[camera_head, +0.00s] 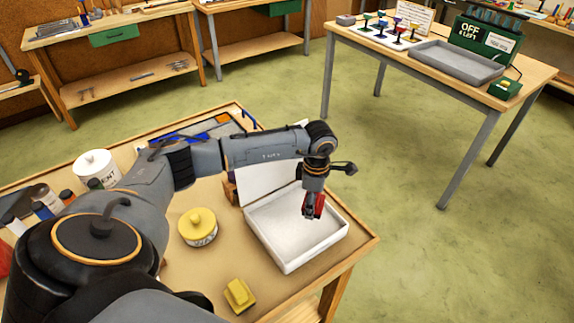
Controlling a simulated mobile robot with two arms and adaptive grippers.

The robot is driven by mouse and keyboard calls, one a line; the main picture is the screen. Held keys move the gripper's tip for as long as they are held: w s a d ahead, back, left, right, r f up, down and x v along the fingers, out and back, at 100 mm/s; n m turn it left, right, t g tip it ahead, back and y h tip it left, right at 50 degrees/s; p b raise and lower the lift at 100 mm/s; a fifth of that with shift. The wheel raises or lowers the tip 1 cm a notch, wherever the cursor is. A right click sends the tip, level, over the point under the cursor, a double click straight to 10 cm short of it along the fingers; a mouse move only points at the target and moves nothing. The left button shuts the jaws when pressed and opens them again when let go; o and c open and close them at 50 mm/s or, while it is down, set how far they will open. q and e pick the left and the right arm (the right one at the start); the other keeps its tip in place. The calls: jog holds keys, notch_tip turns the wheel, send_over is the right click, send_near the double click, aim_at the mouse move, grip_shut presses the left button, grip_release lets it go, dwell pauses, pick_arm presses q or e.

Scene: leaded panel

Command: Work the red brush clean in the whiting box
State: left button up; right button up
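The whiting box (318,257) is a shallow white open box at the right end of the near bench. Its raised lid stands behind it, partly hidden by my arm. My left gripper (312,208) points down over the box. It appears shut on the red brush (319,203), of which only a small red part shows beside the dark fingers. The bristles are hidden, so I cannot tell whether they touch the box floor. The box inside looks pale and nearly bare. My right gripper is not in view.
On the near bench stand a yellow-lidded jar (198,228), a yellow block (239,295), a white tub (95,168) and several bottles at left. The leaded panel (200,131) lies partly behind my arm. Another table (400,60) with a grey tray (455,62) stands beyond clear floor.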

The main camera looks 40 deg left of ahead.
pick_arm(q)
jog(key=shift+w+r+p, duration=0.15)
jog(key=shift+r+p, duration=0.1)
jog(key=shift+r, duration=0.4)
jog(key=shift+w+r+p, duration=0.15)
jog(key=shift+r+p, duration=0.1)
jog(key=shift+r, duration=0.35)
jog(key=shift+s+r, duration=0.2)
jog(key=shift+r, duration=0.2)
jog(key=shift+w+f, duration=0.1)
